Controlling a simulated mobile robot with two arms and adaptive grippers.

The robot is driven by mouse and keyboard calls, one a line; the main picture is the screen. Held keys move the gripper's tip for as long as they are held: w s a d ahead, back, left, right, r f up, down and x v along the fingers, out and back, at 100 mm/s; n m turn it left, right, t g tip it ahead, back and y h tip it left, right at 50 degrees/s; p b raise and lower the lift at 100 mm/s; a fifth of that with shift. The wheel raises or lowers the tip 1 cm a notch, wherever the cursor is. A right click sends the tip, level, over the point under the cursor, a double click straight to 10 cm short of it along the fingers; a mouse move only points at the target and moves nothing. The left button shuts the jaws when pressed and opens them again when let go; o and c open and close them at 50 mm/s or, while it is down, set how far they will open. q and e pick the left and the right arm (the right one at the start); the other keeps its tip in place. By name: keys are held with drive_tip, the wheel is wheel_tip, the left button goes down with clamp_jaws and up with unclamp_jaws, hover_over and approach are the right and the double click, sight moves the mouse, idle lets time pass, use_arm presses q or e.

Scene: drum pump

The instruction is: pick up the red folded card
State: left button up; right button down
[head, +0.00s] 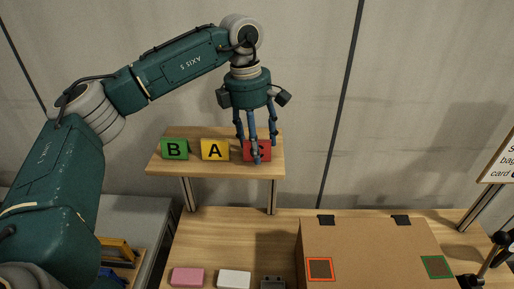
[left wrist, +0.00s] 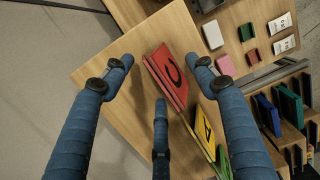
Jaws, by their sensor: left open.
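The red folded card (head: 265,155) with a black letter C stands at the right end of a raised wooden shelf (head: 220,170). In the left wrist view the red card (left wrist: 168,75) lies between my spread fingers. My left gripper (head: 256,150) points down at the card from above, and one finger hides part of the card in the head view. The left gripper (left wrist: 163,74) is open and its blue fingers are not closed on anything. Whether a finger touches the card I cannot tell. My right gripper is not in view.
A yellow A card (head: 215,150) and a green B card (head: 174,149) stand to the left on the same shelf. Below are a pink block (head: 188,278), a white block (head: 234,280) and a large cardboard box (head: 375,245). A wall stands behind the shelf.

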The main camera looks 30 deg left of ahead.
use_arm(q)
drive_tip(key=c, duration=1.1)
drive_tip(key=shift+o, duration=0.2)
drive_tip(key=shift+r, duration=0.1)
